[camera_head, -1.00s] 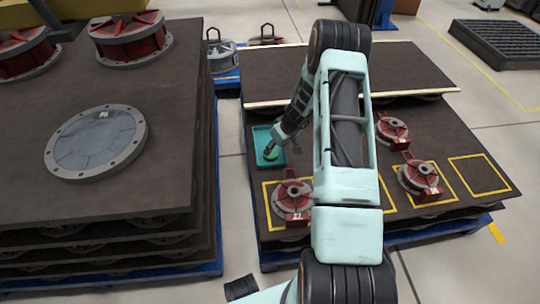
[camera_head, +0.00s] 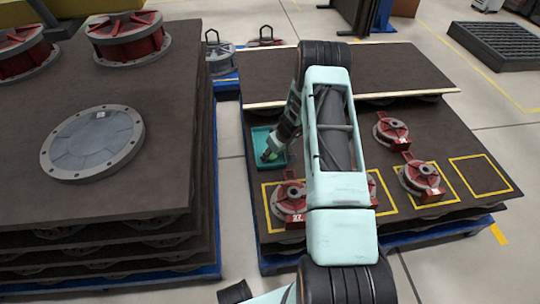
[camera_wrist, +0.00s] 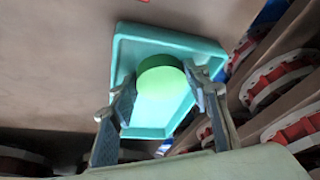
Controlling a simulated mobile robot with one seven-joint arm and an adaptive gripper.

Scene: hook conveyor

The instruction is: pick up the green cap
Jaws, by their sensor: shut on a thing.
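The green cap (camera_wrist: 160,76) is a round, bright green disc. In the wrist view it sits between the two fingertips of my gripper (camera_wrist: 158,88), which is shut on it. The teal tray (camera_wrist: 150,121) lies behind the cap. In the head view the cap (camera_head: 269,156) shows as a small green spot at my gripper (camera_head: 273,151), over the teal tray (camera_head: 260,138). How far the cap is above the tray floor I cannot tell.
The tray stands on a dark pallet top (camera_head: 344,198) with red and grey flanged parts (camera_head: 420,180), some in yellow squares. A raised dark board (camera_head: 400,68) lies behind. A taller stack (camera_head: 160,195) stands at left, across a floor gap.

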